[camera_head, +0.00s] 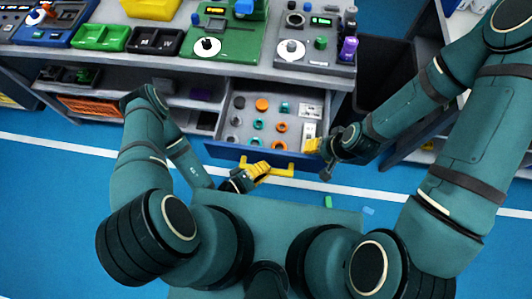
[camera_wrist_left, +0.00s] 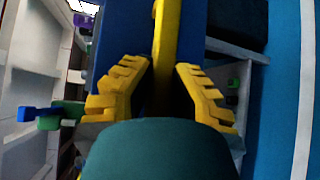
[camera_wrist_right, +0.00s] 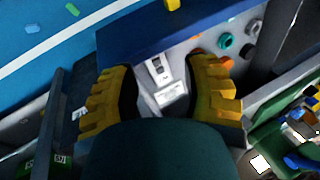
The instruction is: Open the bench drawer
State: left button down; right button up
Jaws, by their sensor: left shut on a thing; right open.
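The bench drawer (camera_head: 228,152) is pulled out from the bench, with its inside and contents showing in the head view. It has a blue front panel, also in the left wrist view (camera_wrist_left: 118,38), and a yellow bar handle (camera_head: 282,172). My left gripper (camera_head: 261,172) is shut on the handle at its left end. In the left wrist view the handle (camera_wrist_left: 165,45) runs between the two yellow fingers. My right gripper (camera_head: 314,146) is open over the drawer's right front corner; in its wrist view white parts (camera_wrist_right: 165,82) lie between and beyond its fingers.
Orange and teal rings, grey pieces and white parts (camera_head: 309,130) lie in the drawer. The bench top (camera_head: 225,69) holds green and grey panels and trays. A dark bin (camera_head: 385,70) stands right of the drawer. Small green and blue pieces (camera_head: 328,202) lie on the blue floor.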

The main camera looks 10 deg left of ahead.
pick_arm(q)
jog(key=shift+s+d, duration=0.1)
jog(key=shift+s, duration=0.5)
pick_arm(e)
jog(key=shift+r, duration=0.15)
pick_arm(q)
jog(key=c, duration=0.9)
grip_release()
jog(key=shift+c, duration=0.2)
pick_arm(e)
jog(key=shift+d, duration=0.1)
pick_arm(q)
jog(key=shift+w, duration=0.1)
jog(key=v, duration=1.2)
